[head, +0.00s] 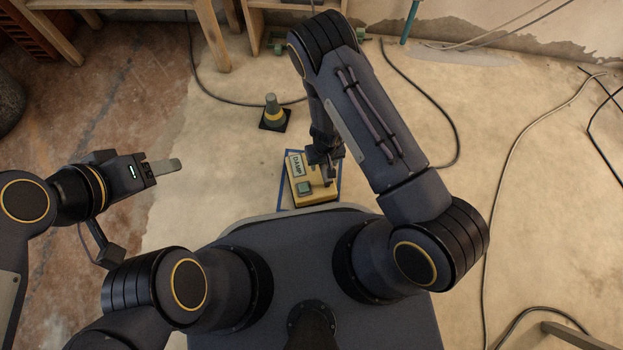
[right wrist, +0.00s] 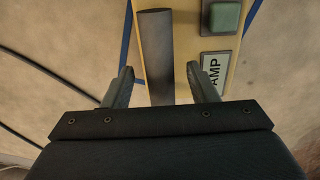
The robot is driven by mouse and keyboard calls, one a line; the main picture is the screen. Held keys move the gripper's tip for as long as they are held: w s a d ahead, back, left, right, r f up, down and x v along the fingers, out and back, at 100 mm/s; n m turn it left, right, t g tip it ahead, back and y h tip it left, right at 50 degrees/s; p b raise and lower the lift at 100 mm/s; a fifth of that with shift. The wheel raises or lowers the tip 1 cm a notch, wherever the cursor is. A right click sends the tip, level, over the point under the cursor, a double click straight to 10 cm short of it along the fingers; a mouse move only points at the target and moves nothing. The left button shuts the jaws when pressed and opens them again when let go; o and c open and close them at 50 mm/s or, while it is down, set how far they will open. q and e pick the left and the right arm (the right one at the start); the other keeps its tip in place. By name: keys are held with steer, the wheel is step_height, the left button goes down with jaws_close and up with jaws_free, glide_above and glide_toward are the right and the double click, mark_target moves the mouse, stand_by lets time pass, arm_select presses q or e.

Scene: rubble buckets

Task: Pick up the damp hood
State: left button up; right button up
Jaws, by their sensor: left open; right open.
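The damp hood (head: 318,194) is a yellow box with a "DAMP" label and a green block on top. It sits on the floor inside a blue outline, just in front of my base. Its dark bar-shaped handle (right wrist: 156,55) shows in the right wrist view, along with the green block (right wrist: 223,16) and the label (right wrist: 216,72). My right gripper (head: 325,158) is above the hood, partly hiding it. In the right wrist view its open fingers (right wrist: 162,84) lie on either side of the handle, with gaps on both sides. My left gripper (head: 166,167) is open and empty, out to the left.
Dark cables (head: 440,115) run across the floor. Wooden furniture (head: 135,50) stands along the back. The floor left of the hood is clear.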

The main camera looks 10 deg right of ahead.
steer(key=shift+f, duration=0.3)
steer(key=shift+f, duration=0.25)
stand_by(0.4)
jaws_close()
stand_by(0.3)
